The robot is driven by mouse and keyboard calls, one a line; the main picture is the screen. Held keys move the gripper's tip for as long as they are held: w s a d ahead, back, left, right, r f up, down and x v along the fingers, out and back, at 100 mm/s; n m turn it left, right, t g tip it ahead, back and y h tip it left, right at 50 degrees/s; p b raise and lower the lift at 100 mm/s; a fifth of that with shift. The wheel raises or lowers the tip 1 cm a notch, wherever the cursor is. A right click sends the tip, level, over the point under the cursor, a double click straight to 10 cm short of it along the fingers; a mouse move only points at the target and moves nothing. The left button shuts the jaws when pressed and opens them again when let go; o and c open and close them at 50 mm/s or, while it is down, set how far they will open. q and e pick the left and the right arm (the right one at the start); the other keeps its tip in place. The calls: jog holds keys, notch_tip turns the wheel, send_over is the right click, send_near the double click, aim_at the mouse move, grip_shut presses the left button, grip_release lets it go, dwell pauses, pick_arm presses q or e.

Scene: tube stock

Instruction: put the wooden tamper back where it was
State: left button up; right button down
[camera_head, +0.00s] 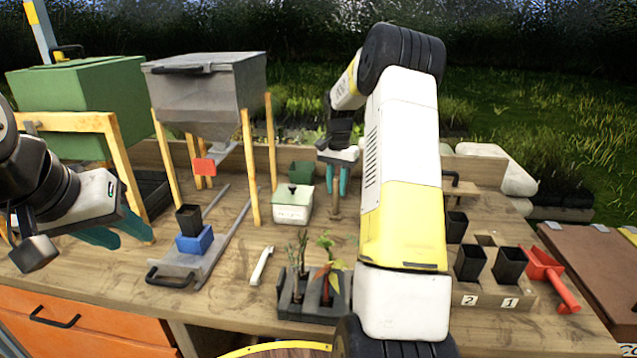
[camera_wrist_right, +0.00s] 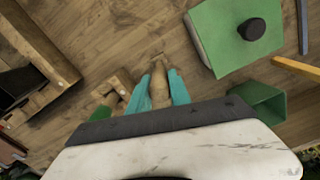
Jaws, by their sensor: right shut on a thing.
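The wooden tamper (camera_head: 336,206) hangs upright below my right gripper (camera_head: 337,182), near the back of the bench. The gripper's teal fingers are shut on it. In the right wrist view the tamper (camera_wrist_right: 159,88) shows between the two fingers, close to the bench top. I cannot tell whether its lower end touches the bench. Small wooden blocks (camera_wrist_right: 122,82) stand beside it in that view; my right arm hides this spot in the head view. My left gripper (camera_head: 134,242) is open and empty over the bench's left side.
A white box with a green lid (camera_head: 293,204) stands close left of the tamper. A green pot (camera_head: 301,172) is behind it. A grey seedling tray (camera_head: 310,308) sits in front. Black pots (camera_head: 470,262) and a red scoop (camera_head: 546,272) are at the right.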

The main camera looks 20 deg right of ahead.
jog(key=c, duration=1.2)
grip_release()
jog(key=shift+f, duration=0.1)
notch_tip(320, 180, up, 12)
jog(key=shift+f, duration=0.1)
jog(key=s+a+r+n+t, duration=0.35)
jog(key=s+a+r, duration=0.6)
jog(key=s, duration=0.35)
jog(key=s+a+f+n+t, duration=0.1)
jog(key=s+a+n, duration=0.1)
jog(key=s, duration=0.4)
jog(key=s+a+f+n+y, duration=0.1)
jog(key=s+a+n, duration=0.1)
jog(key=s, duration=0.4)
jog(key=s+a+f+n+t+y, duration=0.1)
jog(key=s+a+n, duration=0.1)
jog(key=s, duration=0.5)
jog(key=shift+a+f+t, duration=0.35)
jog(key=shift+a, duration=0.5)
